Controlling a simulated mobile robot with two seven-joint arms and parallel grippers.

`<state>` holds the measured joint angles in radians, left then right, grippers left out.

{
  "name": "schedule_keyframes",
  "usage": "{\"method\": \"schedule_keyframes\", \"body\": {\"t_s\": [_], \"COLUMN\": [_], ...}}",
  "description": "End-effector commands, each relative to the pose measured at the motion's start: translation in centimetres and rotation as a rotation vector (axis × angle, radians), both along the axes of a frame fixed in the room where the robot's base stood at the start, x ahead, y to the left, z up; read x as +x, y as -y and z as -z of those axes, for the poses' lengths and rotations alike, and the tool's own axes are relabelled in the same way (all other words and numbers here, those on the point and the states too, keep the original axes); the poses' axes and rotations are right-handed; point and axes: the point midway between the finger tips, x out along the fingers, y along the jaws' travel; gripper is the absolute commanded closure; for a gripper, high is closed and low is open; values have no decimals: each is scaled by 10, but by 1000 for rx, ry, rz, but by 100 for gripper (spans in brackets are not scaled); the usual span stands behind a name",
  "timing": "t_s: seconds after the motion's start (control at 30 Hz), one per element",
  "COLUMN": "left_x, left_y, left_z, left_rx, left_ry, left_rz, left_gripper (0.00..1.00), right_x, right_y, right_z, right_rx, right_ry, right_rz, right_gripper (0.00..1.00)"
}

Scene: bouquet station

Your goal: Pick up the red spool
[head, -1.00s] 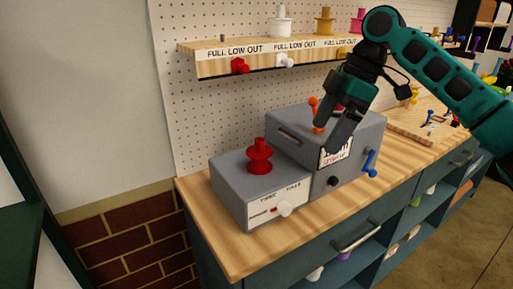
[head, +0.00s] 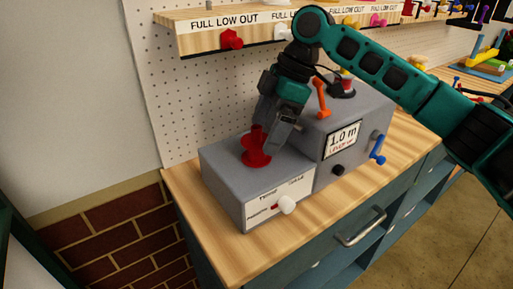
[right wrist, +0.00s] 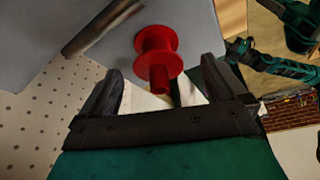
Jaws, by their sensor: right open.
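The red spool (head: 256,158) stands upright on top of the lower left part of a grey machine (head: 222,168). My right gripper (head: 268,136) is above it, fingers pointing down, and hides part of its top. In the right wrist view the red spool (right wrist: 157,42) shows its flanges, and its narrow stem reaches toward the space between the open fingers of my right gripper (right wrist: 160,88). The fingers are on either side of the stem and nothing is gripped. My left gripper is not in view.
The taller machine part (head: 352,112) stands right of the spool, with an orange lever (head: 322,98), a "1.0 m" display (head: 342,139) and a blue crank (head: 378,149). A labelled shelf (head: 225,38) overhangs behind. Bare wooden worktop (head: 310,213) lies in front.

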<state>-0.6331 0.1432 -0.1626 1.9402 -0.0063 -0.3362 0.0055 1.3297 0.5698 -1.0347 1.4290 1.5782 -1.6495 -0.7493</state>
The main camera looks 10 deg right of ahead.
Motion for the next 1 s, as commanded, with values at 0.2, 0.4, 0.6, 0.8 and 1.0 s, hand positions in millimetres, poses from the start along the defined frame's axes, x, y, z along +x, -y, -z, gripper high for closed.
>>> {"method": "schedule_keyframes", "body": {"t_s": [0.2,0.4,0.6,0.8,1.0], "left_x": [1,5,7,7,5], "left_y": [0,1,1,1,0], "left_z": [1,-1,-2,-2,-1], "left_rx": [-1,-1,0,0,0], "left_ry": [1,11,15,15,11], "left_rz": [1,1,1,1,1], "left_gripper": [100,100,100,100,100], "right_x": [2,2,2,2,2], "right_y": [-15,-21,-21,-21,-21], "right_z": [30,44,45,45,44], "right_rx": [-2,0,0,0,-1], "right_ry": [-4,-1,-1,-1,-1], "right_rz": [-2,0,0,0,0], "right_gripper": [2,2,2,20,39]}}
